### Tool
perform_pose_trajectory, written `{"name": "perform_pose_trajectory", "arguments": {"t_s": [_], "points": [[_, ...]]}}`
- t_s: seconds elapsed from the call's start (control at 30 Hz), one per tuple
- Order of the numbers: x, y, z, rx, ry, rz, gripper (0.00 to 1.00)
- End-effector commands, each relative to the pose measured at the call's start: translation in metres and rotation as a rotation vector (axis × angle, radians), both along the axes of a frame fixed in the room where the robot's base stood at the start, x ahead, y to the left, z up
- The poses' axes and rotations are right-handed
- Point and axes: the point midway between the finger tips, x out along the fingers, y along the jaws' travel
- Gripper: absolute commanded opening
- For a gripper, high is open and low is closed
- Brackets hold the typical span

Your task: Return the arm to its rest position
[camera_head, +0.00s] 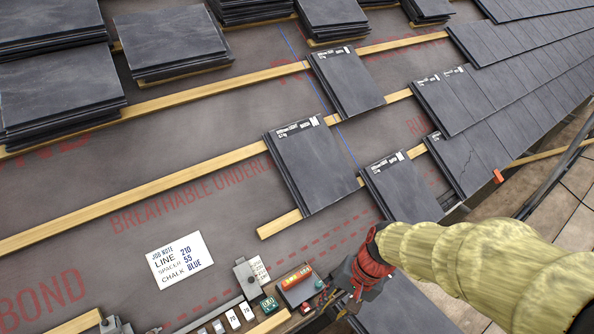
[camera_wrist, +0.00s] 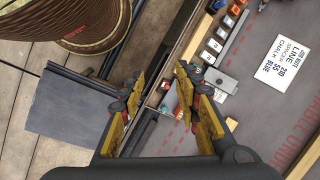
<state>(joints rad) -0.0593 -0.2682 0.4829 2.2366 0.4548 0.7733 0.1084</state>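My arm, in a yellow quilted sleeve (camera_head: 490,270), reaches in from the lower right in the head view. My gripper (camera_head: 352,288) is at the bottom centre, beside the right end of the tool tray, partly hidden by its red and dark wrist. In the wrist view my gripper (camera_wrist: 160,88) has its two yellow-padded fingers apart, with nothing between them. Below the fingers are the roof's lower edge and the tray (camera_wrist: 196,52). I cannot tell the exact height of the fingers above it.
Slate tiles lie on wooden battens (camera_head: 150,188), including a tile (camera_head: 312,165) near the centre. Tile stacks (camera_head: 58,88) stand upper left. A job note (camera_head: 180,258) lies on the underlay.

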Motion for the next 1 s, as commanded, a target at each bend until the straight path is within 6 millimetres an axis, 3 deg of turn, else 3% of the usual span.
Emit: {"name": "perform_pose_trajectory", "arguments": {"t_s": [0.03, 0.2, 0.3, 0.5, 0.6, 1.0], "points": [[-0.006, -0.014, 0.026, -0.04, -0.064, 0.089, 0.32], [-0.029, -0.062, 0.096, -0.211, -0.245, 0.311, 0.32], [-0.039, -0.085, 0.133, -0.304, -0.352, 0.354, 0.32], [-0.045, -0.099, 0.191, -0.379, -0.538, 0.33, 0.32], [-0.045, -0.1, 0.206, -0.387, -0.581, 0.315, 0.32], [-0.045, -0.101, 0.208, -0.388, -0.589, 0.308, 0.32]]}}
